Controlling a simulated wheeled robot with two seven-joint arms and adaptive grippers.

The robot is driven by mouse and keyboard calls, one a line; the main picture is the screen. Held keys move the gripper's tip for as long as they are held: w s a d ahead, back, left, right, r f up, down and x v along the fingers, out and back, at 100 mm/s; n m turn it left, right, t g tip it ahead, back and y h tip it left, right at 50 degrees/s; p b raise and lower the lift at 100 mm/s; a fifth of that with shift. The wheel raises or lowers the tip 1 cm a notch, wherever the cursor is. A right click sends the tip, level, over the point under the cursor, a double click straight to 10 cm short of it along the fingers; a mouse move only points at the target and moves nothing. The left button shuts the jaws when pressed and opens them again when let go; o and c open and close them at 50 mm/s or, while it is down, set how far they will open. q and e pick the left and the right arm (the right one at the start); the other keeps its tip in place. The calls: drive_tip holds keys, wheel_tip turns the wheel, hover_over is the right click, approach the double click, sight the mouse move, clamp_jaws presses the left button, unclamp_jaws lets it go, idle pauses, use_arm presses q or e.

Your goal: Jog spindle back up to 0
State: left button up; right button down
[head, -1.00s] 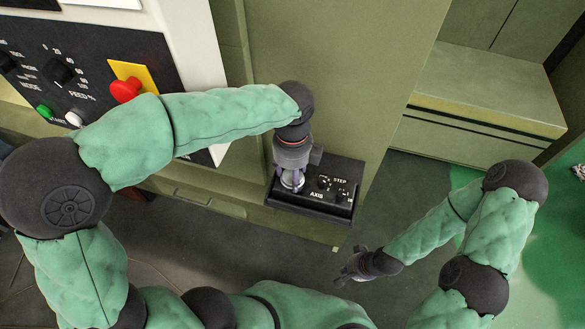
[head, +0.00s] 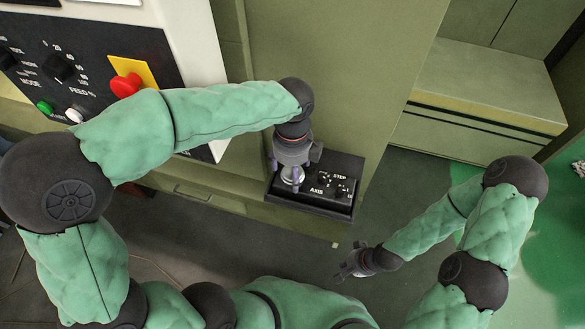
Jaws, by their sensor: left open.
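A black jog pendant box (head: 334,205) with AXIS and STEP knobs sits on a small ledge of the green machine. A silvery round handwheel (head: 291,174) shows at its left end, partly hidden by my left gripper. My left gripper (head: 288,176) points down over the handwheel, open, with its fingers at either side of the wheel; I cannot tell whether they touch it. The spindle and any position readout are not in view. My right gripper (head: 343,273) hangs over the floor, below and right of the box; its fingers are small and their opening is unclear.
A control panel at the upper left has a red stop button (head: 125,85) on a yellow plate, a green button (head: 45,107), a white button (head: 74,115) and knobs. My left arm passes close in front of it. Open floor lies right of the box.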

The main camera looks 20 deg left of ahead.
use_arm(q)
wheel_tip(320, 180, up, 12)
idle(0.5)
idle(0.5)
